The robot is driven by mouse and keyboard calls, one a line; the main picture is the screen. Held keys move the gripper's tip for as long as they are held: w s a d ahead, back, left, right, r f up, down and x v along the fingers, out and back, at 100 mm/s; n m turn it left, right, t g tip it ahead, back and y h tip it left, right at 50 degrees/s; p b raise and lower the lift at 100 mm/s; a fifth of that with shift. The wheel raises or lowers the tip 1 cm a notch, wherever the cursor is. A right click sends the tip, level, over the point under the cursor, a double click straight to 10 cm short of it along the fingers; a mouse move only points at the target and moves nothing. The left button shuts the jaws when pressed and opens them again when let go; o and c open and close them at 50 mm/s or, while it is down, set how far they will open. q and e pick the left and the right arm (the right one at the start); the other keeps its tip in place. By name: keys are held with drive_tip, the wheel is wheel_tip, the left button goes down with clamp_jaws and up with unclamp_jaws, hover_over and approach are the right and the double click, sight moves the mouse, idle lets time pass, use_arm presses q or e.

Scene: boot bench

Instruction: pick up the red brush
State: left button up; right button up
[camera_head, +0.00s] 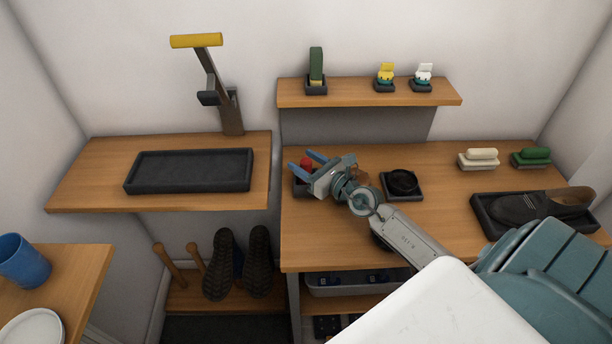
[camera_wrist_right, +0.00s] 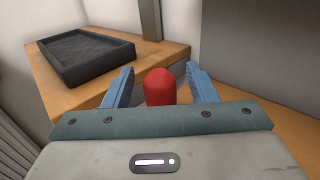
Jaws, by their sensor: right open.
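The red brush (camera_head: 305,163) stands in a small dark holder (camera_head: 300,189) at the left end of the right-hand bench, partly hidden by my gripper in the head view. In the right wrist view its rounded red top (camera_wrist_right: 160,86) shows between the two blue fingers. My right gripper (camera_head: 304,163) is open, with one finger on each side of the brush and a visible gap to each. The lower part of the brush is hidden in the wrist view. My left gripper is not in view.
A round black tin (camera_head: 403,181) sits in a tray right of my gripper. Cream (camera_head: 478,158) and green (camera_head: 531,157) brushes and a shoe (camera_head: 528,207) in a tray lie farther right. A shelf (camera_head: 370,92) hangs behind. An empty dark tray (camera_head: 190,171) is on the left bench.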

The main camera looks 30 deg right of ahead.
drive_tip(key=shift+s, duration=0.1)
drive_tip(key=shift+c, duration=0.9)
drive_tip(key=c, duration=0.8)
wheel_tip(320, 180, up, 10)
drive_tip(key=p, duration=0.8)
drive_tip(key=shift+c, duration=0.2)
